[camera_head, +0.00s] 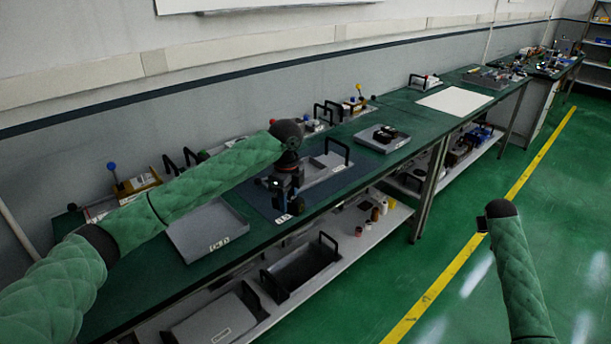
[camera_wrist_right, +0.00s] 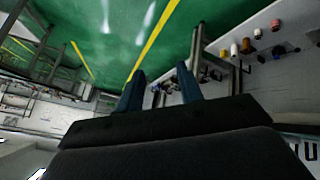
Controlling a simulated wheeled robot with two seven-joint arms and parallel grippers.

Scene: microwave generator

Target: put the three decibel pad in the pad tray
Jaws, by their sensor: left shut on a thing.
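My left gripper (camera_head: 288,196) points down over the dark blue mat (camera_head: 262,203) on the green bench. It is shut on a small part that it mostly hides, probably the three decibel pad; its marking cannot be read. A brassy round end shows beside the fingers. A shallow grey tray (camera_head: 203,225) with a white label, too small to read, lies left of the mat and looks empty; it may be the pad tray. My right gripper (camera_head: 482,224) hangs over the floor, away from the bench. In the right wrist view its two blue fingers (camera_wrist_right: 160,88) are apart with nothing between.
A small white label (camera_head: 283,218) is at the mat's front edge. Another grey tray (camera_head: 367,138) with dark parts stands farther right. Handled fixtures line the bench's back. The lower shelf (camera_head: 350,249) holds bins and small bottles. My left arm crosses above the bench.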

